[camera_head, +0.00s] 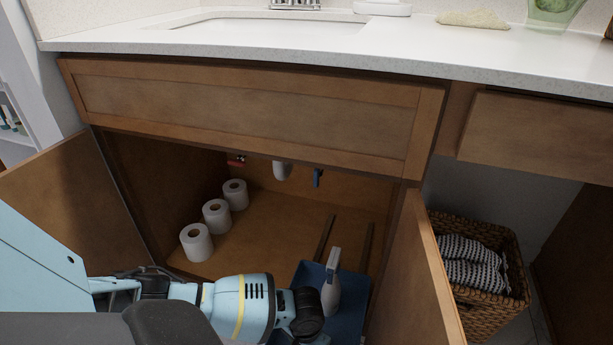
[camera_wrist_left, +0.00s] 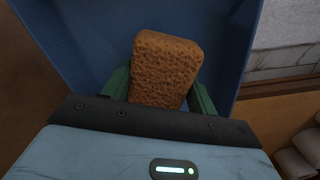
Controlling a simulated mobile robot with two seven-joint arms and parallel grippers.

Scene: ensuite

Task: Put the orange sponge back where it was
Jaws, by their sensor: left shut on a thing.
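The orange sponge (camera_wrist_left: 165,65) is in the left wrist view, upright between the green fingers of my left gripper (camera_wrist_left: 160,92), which is shut on it. Behind and around the sponge are the blue walls of a bin (camera_wrist_left: 85,45). In the head view the blue bin (camera_head: 355,302) stands at the front right of the open cabinet under the sink. My left arm reaches in from the left, with its wrist at the bin's left side. The sponge and fingertips are hidden there. My right gripper is not in view.
A grey spray bottle (camera_head: 331,290) stands at the bin. Toilet rolls (camera_head: 196,243) line the cabinet's left side. Open doors flank it, the right door (camera_head: 425,270) close to the bin. A wicker basket (camera_head: 485,310) with striped towels stands further right. The middle cabinet floor (camera_head: 265,235) is clear.

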